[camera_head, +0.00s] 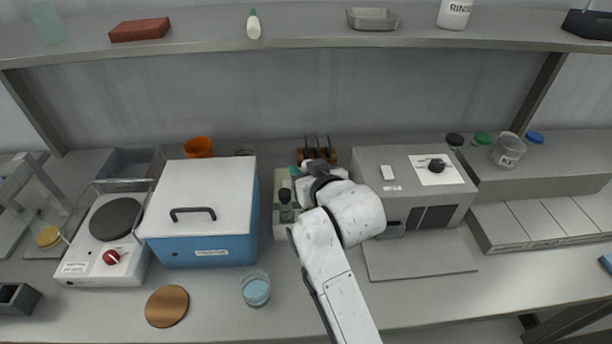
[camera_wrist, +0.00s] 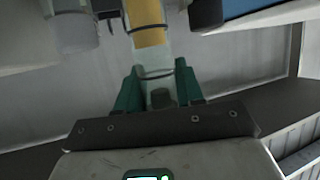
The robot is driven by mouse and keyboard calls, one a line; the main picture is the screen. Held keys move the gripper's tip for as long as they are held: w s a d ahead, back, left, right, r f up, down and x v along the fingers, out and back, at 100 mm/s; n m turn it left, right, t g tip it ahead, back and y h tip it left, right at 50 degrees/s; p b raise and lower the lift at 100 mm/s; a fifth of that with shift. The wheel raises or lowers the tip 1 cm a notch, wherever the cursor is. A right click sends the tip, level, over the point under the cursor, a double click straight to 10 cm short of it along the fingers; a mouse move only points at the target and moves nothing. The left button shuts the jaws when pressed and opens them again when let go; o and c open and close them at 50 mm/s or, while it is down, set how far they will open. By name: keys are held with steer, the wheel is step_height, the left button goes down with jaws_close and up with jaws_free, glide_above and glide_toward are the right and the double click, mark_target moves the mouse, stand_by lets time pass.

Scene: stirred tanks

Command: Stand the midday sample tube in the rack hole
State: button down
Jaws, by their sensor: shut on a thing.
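In the wrist view my gripper (camera_wrist: 157,80) has two green fingers closed on a clear tube (camera_wrist: 152,56). The tube has a yellow section (camera_wrist: 148,24) at its far end and a dark ring around it. I take it to be the midday sample tube; no label is readable. A pale green-grey unit (camera_head: 284,221) with a dark knob stands just left of the arm's end. Behind it is an orange-brown holder (camera_head: 332,155) with dark upright parts. I cannot tell a rack hole.
A blue box with a white lid (camera_head: 208,250) stands left of the arm, and a grey machine (camera_head: 372,166) stands close on the right. A glass dish (camera_head: 256,290) and a brown disc (camera_head: 167,306) lie in front. A shelf (camera_head: 300,37) runs overhead.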

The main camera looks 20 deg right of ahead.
steer(key=shift+f, duration=0.85)
steer(key=shift+f, duration=0.4)
steer(key=shift+f+b, duration=0.25)
steer(key=shift+b, duration=0.05)
steer(key=c, duration=0.7)
jaws_free()
steer(key=shift+r, duration=0.1)
steer(key=shift+r, duration=0.3)
steer(key=shift+r+p, duration=0.5)
steer(key=shift+p, duration=0.1)
steer(key=v, duration=0.4)
steer(key=b+v, duration=0.1)
steer(key=v, duration=0.7)
steer(key=shift+s+f+b, duration=0.1)
steer(key=shift+f+b, duration=0.2)
steer(key=shift+b, duration=0.05)
